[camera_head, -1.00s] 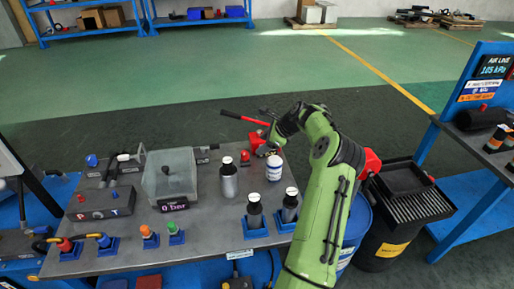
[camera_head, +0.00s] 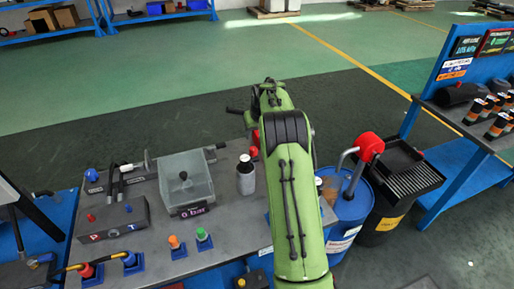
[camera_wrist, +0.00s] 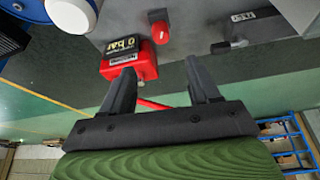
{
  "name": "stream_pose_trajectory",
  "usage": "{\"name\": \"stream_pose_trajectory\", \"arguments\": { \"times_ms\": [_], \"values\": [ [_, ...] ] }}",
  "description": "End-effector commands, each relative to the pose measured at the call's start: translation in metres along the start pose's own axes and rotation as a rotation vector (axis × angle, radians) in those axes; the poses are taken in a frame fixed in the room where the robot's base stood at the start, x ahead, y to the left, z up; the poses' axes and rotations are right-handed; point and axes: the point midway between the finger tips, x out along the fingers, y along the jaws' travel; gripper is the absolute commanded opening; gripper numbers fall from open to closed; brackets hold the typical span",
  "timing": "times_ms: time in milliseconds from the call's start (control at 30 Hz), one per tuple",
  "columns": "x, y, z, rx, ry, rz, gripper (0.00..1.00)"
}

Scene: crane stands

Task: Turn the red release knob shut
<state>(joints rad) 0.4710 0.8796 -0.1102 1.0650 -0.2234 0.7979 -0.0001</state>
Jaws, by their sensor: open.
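The red release knob (camera_wrist: 160,32) shows in the wrist view on the grey bench top, beside the red pump body (camera_wrist: 130,65) with its "0 bar" display. My gripper (camera_wrist: 160,75) is open and empty. Its two dark fingers stand apart; the left fingertip overlaps the pump body in the picture, and the knob lies beyond the gap between them. In the head view, my green arm hides the gripper and most of the pump. A small red part (camera_head: 253,151) shows at the arm's left edge, possibly the knob. I cannot tell how far the knob is turned.
A white-capped container (camera_wrist: 72,12) is close by in the wrist view. A blue drum (camera_head: 348,205) and a black bin (camera_head: 405,190) stand at right.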

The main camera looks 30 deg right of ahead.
Motion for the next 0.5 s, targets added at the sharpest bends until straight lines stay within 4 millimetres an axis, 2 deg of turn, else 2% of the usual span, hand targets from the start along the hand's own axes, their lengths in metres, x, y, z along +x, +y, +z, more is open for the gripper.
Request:
{"name": "stream_pose_trajectory", "arguments": {
  "times_ms": [33,300,400,500],
  "values": [
    [0.016,-0.001,0.002,0.0,-0.004,-0.001,0.61],
    [0.085,-0.001,0.002,0.002,-0.002,-0.001,0.61],
    [0.107,0.0,0.002,0.003,-0.002,-0.001,0.61],
    [0.119,0.0,0.001,0.003,0.0,-0.001,0.61]
  ]
}}
